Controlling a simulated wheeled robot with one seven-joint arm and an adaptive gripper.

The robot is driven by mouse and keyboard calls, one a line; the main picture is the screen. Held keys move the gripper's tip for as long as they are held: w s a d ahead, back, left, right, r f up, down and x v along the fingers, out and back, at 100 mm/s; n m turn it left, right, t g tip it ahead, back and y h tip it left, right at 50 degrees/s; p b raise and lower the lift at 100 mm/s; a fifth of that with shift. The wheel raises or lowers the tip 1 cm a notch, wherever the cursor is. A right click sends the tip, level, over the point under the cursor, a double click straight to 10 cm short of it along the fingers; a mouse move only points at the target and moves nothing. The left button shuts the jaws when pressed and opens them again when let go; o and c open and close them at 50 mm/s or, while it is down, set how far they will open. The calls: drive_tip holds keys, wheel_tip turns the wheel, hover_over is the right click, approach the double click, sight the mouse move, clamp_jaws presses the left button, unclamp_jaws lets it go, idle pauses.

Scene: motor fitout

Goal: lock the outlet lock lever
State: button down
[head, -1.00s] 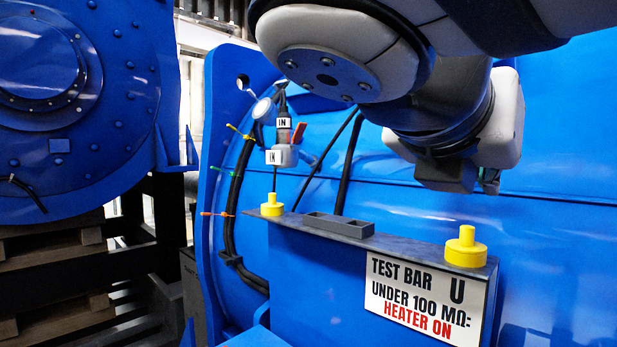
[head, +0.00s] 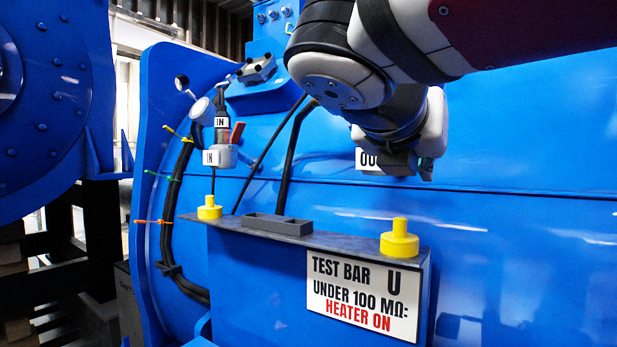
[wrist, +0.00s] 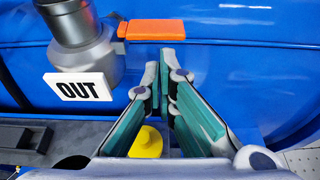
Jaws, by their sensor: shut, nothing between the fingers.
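The outlet lock lever (wrist: 152,29) is an orange bar in the wrist view, pointing right from the grey outlet fitting (wrist: 92,58). The fitting carries a white OUT plate (wrist: 79,88). My gripper (wrist: 165,62) has its fingertips together just below the lever in the picture, with nothing between them. I cannot tell whether the tips touch the lever. In the head view my arm hides the outlet lever, and only part of the OUT plate (head: 367,160) shows beside it.
A grey-topped test bar (head: 340,240) stands in front, with yellow knobs (head: 400,240) and a shallow grey tray (head: 278,224). The IN fitting (head: 220,156) with its orange-red lever (head: 237,132) is at left, near black cables. The blue housing (head: 520,230) lies behind.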

drive_tip(key=shift+r, duration=0.5)
